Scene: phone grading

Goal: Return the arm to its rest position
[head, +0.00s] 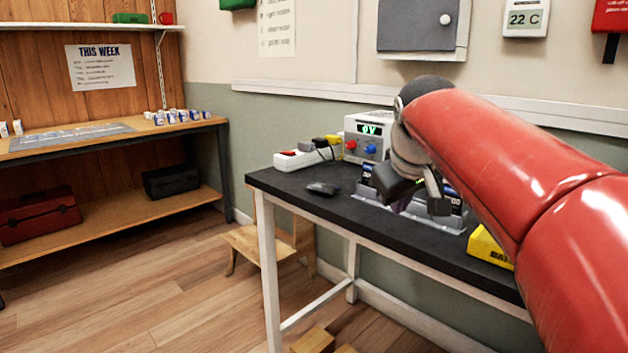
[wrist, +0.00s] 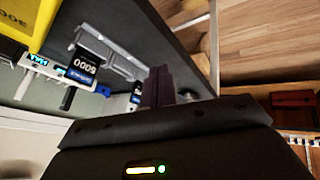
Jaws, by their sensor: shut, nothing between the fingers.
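My red arm (head: 500,165) reaches in from the right over the black-topped table (head: 300,187). My gripper (head: 425,197) hangs above the table, in front of a grey rack (head: 455,218) that holds dark blue items. The arm and gripper hide part of the rack. In the wrist view my gripper (wrist: 172,88) has its fingers together with nothing between them. The rack also shows there (wrist: 105,50), with a dark item marked 5000 (wrist: 88,66).
A white power supply (head: 365,135) and a power strip (head: 300,158) stand at the table's back. A dark object (head: 323,188) lies near the left end. A yellow box (head: 488,247) sits at the right. Shelving (head: 110,210) is far left.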

